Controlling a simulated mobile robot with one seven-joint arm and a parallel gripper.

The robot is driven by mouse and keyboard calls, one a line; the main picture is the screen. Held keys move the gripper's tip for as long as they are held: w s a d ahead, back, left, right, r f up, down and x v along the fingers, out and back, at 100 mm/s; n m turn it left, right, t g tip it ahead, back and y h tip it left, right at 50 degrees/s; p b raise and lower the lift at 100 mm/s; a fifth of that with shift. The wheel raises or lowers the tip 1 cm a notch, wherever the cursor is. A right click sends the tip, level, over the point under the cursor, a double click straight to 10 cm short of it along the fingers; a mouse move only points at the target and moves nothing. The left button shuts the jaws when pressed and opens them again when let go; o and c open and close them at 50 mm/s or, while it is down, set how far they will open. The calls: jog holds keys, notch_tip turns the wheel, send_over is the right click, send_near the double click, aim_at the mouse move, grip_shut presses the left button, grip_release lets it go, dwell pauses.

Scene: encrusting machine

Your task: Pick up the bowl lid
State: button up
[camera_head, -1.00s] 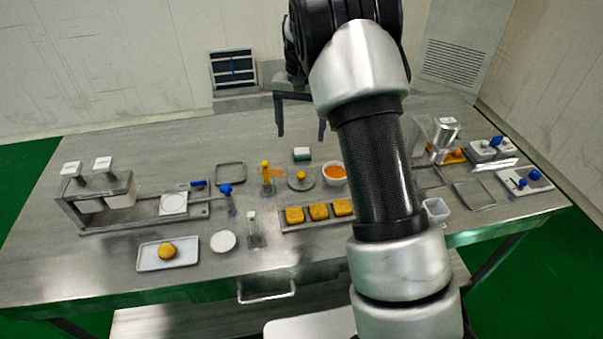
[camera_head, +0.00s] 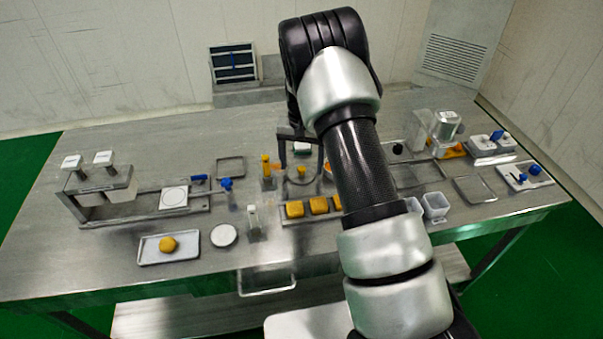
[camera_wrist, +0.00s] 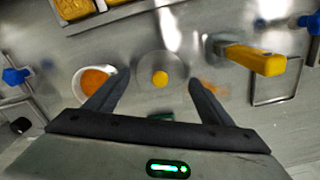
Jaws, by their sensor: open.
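The bowl lid (camera_head: 300,181) is a round, see-through grey disc with a yellow knob, lying on the steel table near its middle. It also shows in the wrist view (camera_wrist: 160,62), centred ahead of my gripper. My gripper (camera_head: 300,158) is open above the lid, pointing down. In the wrist view its two fingers (camera_wrist: 157,78) stand apart, one on each side of the knob, with nothing between them. I cannot tell the exact height left above the lid. The white bowl (camera_wrist: 82,92) with orange filling stands just beside the lid; in the head view my arm partly hides it.
A yellow-handled tool (camera_wrist: 255,60) stands close to the lid on the other side from the bowl. A tray (camera_head: 285,221) of yellow cakes lies in front. A green-and-white block is partly hidden behind my gripper.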

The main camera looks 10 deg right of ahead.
jog(key=shift+f, duration=0.8)
jog(key=c, duration=0.8)
jog(key=shift+r, duration=0.1)
